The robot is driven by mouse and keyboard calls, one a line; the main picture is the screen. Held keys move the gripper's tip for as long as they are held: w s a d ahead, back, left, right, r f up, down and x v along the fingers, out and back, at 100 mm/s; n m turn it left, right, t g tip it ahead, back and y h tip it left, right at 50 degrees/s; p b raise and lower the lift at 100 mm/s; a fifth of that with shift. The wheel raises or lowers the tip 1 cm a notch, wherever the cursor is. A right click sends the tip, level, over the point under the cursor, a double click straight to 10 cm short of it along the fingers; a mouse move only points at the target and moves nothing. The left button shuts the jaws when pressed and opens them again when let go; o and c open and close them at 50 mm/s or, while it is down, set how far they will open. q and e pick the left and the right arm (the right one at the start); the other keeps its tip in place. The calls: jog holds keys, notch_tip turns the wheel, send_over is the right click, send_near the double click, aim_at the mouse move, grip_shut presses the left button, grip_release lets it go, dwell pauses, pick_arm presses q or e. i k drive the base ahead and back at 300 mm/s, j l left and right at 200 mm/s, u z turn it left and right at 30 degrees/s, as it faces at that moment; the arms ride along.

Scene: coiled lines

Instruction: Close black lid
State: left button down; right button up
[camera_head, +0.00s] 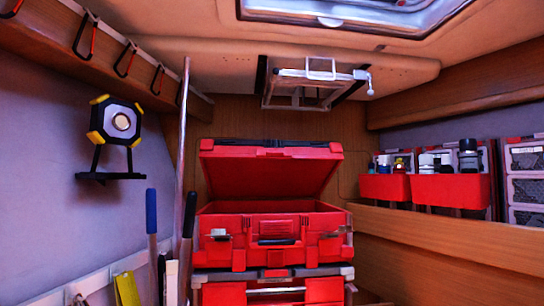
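A red toolbox (328,222) stands upright in the middle, with a black handle on its front. Its lid (271,172) is raised and tilted back, showing a red underside and a black strip along the top edge. The lid looks mostly red; I see no fully black lid. The inside of the box is mostly hidden by its front wall. Neither of my grippers is in view.
The toolbox sits on another red case (224,293). Long-handled tools with blue (151,211) and black (190,214) grips and a metal pole (184,130) stand to the left. Red bins (450,191) line the right shelf. A metal frame (315,83) hangs above.

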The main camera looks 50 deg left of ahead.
aim_at(232, 168)
jog(key=u, duration=1.65)
